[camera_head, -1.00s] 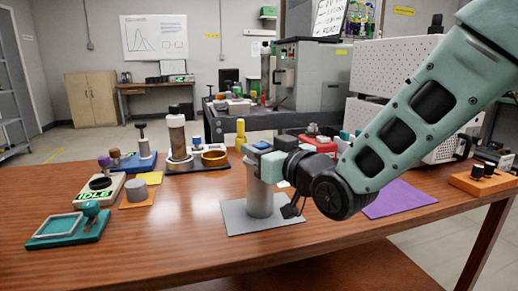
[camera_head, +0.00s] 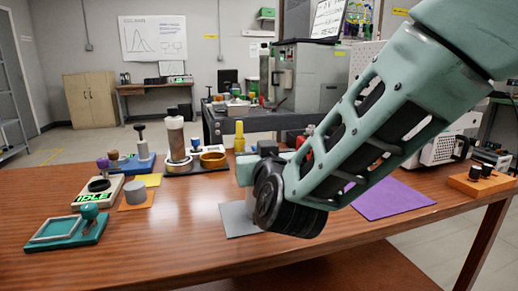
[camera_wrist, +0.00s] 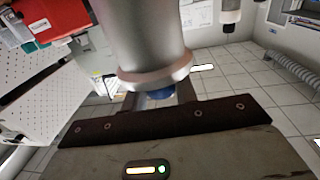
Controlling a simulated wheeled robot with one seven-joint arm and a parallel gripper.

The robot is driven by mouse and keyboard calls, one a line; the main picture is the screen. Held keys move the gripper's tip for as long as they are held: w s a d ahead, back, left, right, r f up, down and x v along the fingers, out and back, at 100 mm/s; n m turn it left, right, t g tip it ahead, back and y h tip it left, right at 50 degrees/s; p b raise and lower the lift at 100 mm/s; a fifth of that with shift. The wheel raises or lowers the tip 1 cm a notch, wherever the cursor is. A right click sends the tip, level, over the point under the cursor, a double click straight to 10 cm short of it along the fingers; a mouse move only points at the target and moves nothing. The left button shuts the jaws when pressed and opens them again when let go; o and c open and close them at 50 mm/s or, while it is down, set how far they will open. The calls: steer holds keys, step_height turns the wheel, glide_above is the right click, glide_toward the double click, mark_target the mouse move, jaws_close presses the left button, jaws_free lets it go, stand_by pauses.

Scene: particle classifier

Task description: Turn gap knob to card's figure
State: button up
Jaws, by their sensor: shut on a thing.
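A grey metal cylinder (camera_wrist: 145,40) with a pinkish rim fills the upper middle of the wrist view. A blue part (camera_wrist: 155,93) at its rimmed end, which looks like the gap knob, sits between the fingers of my gripper (camera_wrist: 158,101). My gripper is shut on it; the finger contact is mostly hidden. In the head view my gripper (camera_head: 247,170) is over the grey mat (camera_head: 236,219), largely covered by my own wrist, which also hides the cylinder. I cannot tell which sheet is the card, and no figure is readable.
At the left stand a teal tray (camera_head: 55,230), a box marked IDLE (camera_head: 92,198) and an orange pad (camera_head: 137,197). A tall cylinder on a dark base (camera_head: 176,140) stands behind. A purple sheet (camera_head: 392,200) and an orange knob block (camera_head: 480,181) lie right. The front table is clear.

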steer(key=m+h+p, duration=0.2)
steer(key=h, duration=0.1)
steer(key=m+h+p, duration=0.2)
steer(key=h, duration=0.2)
steer(key=shift+a+r+m, duration=0.15)
steer(key=shift+r+m, duration=0.05)
steer(key=shift+m, duration=0.1)
steer(key=m+g+h+p, duration=0.1)
steer(key=h, duration=0.1)
steer(key=m+h+p, duration=0.2)
steer(key=shift+f+g+h, duration=0.15)
steer(key=shift+g+h, duration=0.25)
steer(key=o, duration=0.9)
steer(key=shift+o, duration=0.2)
steer(key=p+v, duration=0.1)
steer(key=v, duration=1.6)
steer(key=shift+s+f, duration=0.1)
steer(key=shift+f, duration=0.05)
